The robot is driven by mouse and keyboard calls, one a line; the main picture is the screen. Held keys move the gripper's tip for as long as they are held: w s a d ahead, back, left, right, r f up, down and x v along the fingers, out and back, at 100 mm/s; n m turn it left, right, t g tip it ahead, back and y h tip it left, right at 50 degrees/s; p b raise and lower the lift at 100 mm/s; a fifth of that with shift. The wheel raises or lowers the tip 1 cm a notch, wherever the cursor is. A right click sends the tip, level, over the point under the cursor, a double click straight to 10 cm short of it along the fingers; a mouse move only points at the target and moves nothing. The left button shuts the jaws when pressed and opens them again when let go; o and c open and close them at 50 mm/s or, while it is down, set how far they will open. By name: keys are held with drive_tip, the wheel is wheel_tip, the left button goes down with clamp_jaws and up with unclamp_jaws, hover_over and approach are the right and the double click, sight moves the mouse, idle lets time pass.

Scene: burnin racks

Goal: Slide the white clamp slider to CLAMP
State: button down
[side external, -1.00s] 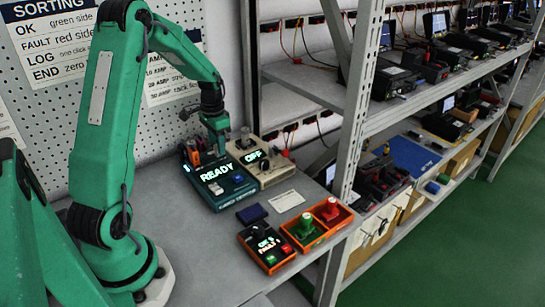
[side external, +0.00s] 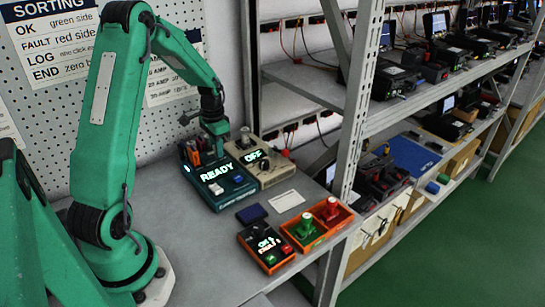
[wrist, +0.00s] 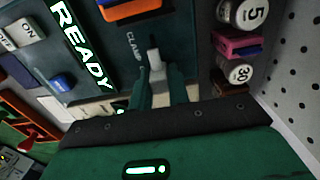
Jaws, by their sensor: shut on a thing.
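The white clamp slider (wrist: 154,57) stands beside the printed word CLAMP on the dark teal unit (wrist: 105,20), whose screen reads READY. In the wrist view my gripper (wrist: 158,78) has its two green fingers closed around the slider. In the side view my gripper (side external: 214,132) is low at the back of the teal unit (side external: 222,195).
A beige unit (side external: 272,176) reading OFF stands right of the teal unit. Orange trays (side external: 331,213) and an orange-framed box (side external: 265,247) are in front. The left bench is clear.

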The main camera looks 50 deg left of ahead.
sight(208, 160)
drive_tip(key=shift+s, duration=1.85)
drive_tip(key=c, duration=1.3)
unclamp_jaws()
drive_tip(key=shift+r, duration=0.1)
drive_tip(key=shift+r, duration=3.85)
